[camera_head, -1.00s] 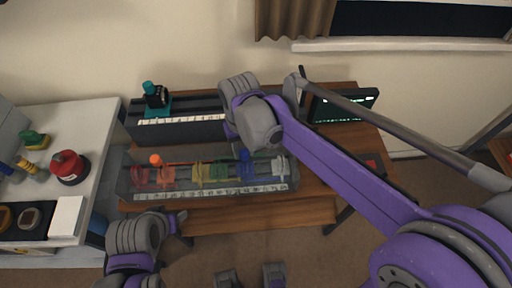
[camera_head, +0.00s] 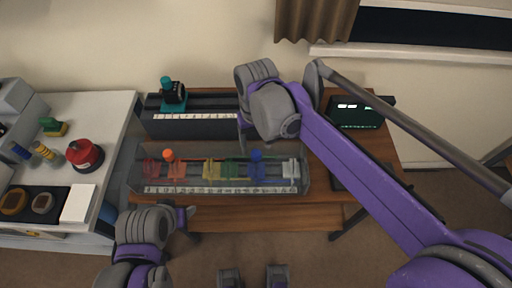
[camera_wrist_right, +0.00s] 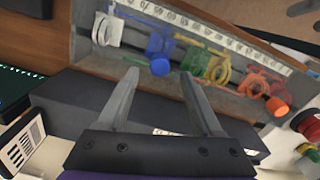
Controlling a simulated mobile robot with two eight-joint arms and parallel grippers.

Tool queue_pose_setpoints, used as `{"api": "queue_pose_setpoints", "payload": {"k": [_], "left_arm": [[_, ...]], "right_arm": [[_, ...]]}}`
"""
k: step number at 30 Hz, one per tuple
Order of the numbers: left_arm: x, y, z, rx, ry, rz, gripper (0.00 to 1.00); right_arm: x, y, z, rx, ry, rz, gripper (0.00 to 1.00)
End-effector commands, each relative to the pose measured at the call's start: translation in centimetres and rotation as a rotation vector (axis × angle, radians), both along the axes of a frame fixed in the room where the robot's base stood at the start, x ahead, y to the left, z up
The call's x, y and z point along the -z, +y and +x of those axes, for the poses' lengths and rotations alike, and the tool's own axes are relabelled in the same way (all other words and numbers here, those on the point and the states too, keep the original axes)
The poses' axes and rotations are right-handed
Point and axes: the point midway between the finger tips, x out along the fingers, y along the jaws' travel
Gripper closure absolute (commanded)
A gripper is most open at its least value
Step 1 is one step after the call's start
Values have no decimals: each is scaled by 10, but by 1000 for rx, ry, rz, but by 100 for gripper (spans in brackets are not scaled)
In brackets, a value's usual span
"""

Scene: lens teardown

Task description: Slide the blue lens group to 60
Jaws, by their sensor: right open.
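The blue lens group (camera_head: 257,170) with its round blue knob stands in the clear-walled trough with a ruled scale (camera_head: 220,190) along its front. It sits between the green group and the white end piece. In the right wrist view the blue knob (camera_wrist_right: 160,67) shows between and beyond my right fingertips. My right gripper (camera_head: 243,140) is open and empty, behind the trough and a little left of the blue group; it also shows in the right wrist view (camera_wrist_right: 158,76). My left gripper (camera_head: 186,216) is in front of the trough, and its opening is unclear.
Green (camera_head: 229,170), yellow (camera_head: 211,170) and orange-knobbed (camera_head: 169,157) groups stand left of the blue one. A dark scaled rail with a teal carriage (camera_head: 173,104) lies behind the trough. A dark screen (camera_head: 357,112) is at right, a white cabinet at left.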

Motion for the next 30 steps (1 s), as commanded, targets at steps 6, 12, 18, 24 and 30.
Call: {"api": "queue_pose_setpoints", "payload": {"k": [6,12,18,24,30], "left_arm": [[-5,0,1,0,-2,0,33],[-7,0,2,0,-3,0,33],[-7,0,2,0,-3,0,33],[-7,0,2,0,-3,0,33],[-7,0,2,0,-3,0,33]], "right_arm": [[-46,0,0,-1,0,0,33],[-68,0,0,-1,0,0,33],[-72,0,0,-1,0,0,33],[-71,0,0,0,0,0,33],[-71,0,0,0,-1,0,33]]}}
